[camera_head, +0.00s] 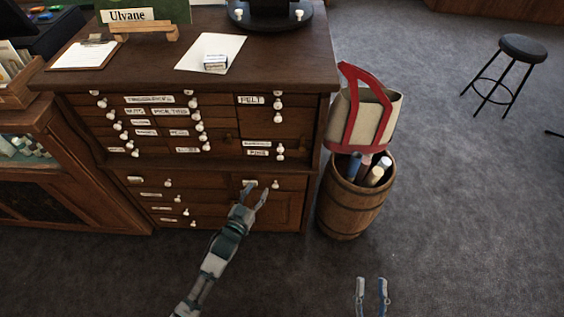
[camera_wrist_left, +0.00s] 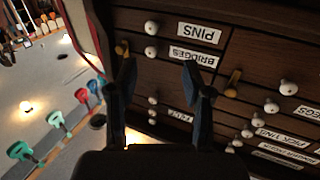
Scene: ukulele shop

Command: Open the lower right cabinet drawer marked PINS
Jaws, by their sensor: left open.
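The dark wooden cabinet (camera_head: 222,100) has several labelled drawers, all of which look shut. The PINS label (camera_head: 258,153) is at the right, under the BRIDGES label (camera_head: 257,144), with white knobs beside them. The left wrist view is upside down; there the PINS label (camera_wrist_left: 199,33) and its white knob (camera_wrist_left: 151,27) show beyond the fingers. My left gripper (camera_head: 256,189) is open and empty, in front of the lower right drawer, below the PINS label in the head view. My right gripper (camera_head: 371,288) is open and empty at the bottom edge, away from the cabinet.
A wooden barrel (camera_head: 350,208) with rolled items stands close to the cabinet's right side, with a red and cream bag (camera_head: 372,112) above it. A clipboard (camera_head: 83,55) and small box (camera_head: 215,62) lie on top. A black stool (camera_head: 522,46) is far right. Grey floor is clear in front.

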